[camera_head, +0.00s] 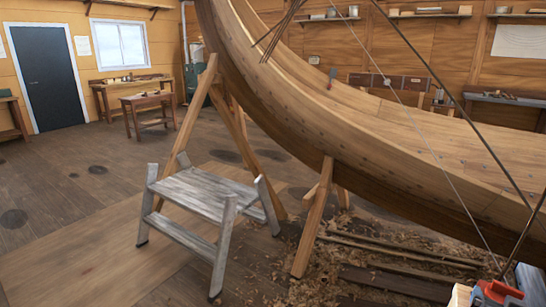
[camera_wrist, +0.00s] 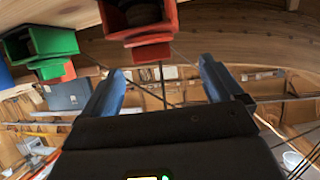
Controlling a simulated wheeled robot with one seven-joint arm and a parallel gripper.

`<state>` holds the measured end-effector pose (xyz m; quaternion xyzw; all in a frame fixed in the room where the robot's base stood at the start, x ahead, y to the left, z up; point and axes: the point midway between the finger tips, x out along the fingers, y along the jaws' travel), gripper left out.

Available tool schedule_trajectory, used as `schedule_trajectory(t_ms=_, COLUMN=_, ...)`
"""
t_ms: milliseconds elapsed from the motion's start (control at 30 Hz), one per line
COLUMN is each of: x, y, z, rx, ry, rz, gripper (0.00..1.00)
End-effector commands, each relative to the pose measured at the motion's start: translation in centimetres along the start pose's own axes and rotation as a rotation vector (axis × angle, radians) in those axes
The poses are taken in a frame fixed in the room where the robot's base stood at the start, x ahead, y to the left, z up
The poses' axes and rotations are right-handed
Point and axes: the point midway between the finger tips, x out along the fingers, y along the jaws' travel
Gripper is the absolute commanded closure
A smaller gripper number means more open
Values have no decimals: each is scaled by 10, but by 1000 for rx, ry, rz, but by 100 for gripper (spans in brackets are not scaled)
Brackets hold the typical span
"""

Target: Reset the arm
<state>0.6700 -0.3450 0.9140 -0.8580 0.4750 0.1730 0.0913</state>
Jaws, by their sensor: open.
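My gripper (camera_wrist: 158,72) shows in the wrist view, its two blue fingers spread wide apart on a black body. Nothing is between the fingers. A red bin (camera_wrist: 140,30) is just beyond the fingertips at the top, and a green bin (camera_wrist: 42,44) is to the upper left. I cannot tell whether the fingers touch either bin. I cannot make out my gripper in the head view.
The clinker hull (camera_head: 370,125) fills the upper right, propped on wooden trestles (camera_head: 315,220). A grey step stool (camera_head: 205,200) stands in front. Shavings and planks lie under the hull. A red object (camera_head: 497,293) is at bottom right. Floor is open at left.

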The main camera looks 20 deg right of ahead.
Motion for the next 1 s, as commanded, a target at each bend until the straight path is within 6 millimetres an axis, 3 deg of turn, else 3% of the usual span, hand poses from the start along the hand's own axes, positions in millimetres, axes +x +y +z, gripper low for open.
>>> schedule_trajectory(t_ms=200, x=-74, y=-32, z=67, rx=-122, ry=-8, rz=-221, gripper=6)
schedule_trajectory(t_ms=500, x=-200, y=-44, z=124, rx=-245, ry=16, rz=-527, gripper=6)
schedule_trajectory(t_ms=733, x=-294, y=-26, z=136, rx=-298, ry=45, rz=-724, gripper=6)
schedule_trajectory(t_ms=1000, x=-384, y=8, z=117, rx=-321, ry=86, rz=-894, gripper=6)
